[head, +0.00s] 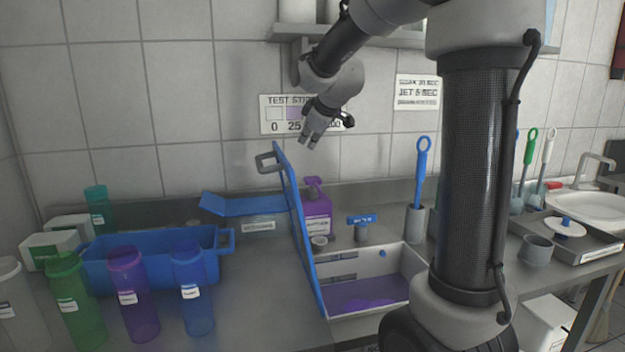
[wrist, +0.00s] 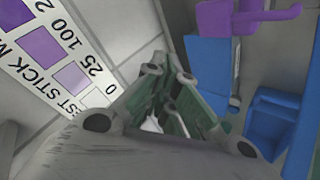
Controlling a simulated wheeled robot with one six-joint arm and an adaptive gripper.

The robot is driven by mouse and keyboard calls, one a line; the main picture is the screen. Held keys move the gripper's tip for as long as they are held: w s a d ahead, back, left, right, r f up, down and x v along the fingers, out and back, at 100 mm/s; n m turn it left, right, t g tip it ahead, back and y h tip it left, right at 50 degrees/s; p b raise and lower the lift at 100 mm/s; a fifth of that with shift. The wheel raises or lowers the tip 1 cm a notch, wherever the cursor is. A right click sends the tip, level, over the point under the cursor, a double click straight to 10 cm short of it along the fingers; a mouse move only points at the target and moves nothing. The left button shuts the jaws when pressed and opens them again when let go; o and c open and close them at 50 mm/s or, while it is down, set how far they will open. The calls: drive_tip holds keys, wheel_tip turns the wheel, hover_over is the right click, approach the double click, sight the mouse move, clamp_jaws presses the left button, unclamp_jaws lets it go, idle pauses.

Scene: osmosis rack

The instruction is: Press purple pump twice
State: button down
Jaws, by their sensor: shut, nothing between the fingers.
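The purple pump (head: 314,182) tops a purple bottle (head: 318,217) at the back of the counter, partly behind an upright blue panel. Its purple head also shows in the wrist view (wrist: 245,17) at the top right. My gripper (head: 308,143) is in the air above and slightly left of the pump, near the wall, and does not touch it. The fingers show in the wrist view (wrist: 167,75); they are shut with nothing held. The lower bottle is hidden in part by the panel and a small grey cup.
The tall blue panel (head: 296,225) with a grey handle stands just left of the bottle. A sink with purple liquid (head: 370,292) lies in front. A blue tub (head: 150,262) and several coloured bottles stand left. A blue brush (head: 422,170) stands right. A shelf (head: 385,38) is overhead.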

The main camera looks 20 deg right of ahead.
sight(309, 178)
drive_tip(key=shift+r, duration=0.9)
drive_tip(key=shift+f, duration=4.45)
drive_tip(key=shift+f, duration=0.1)
drive_tip(key=shift+f, duration=0.3)
drive_tip(key=shift+s+f, duration=0.1)
drive_tip(key=shift+f, duration=0.85)
drive_tip(key=shift+r, duration=1.35)
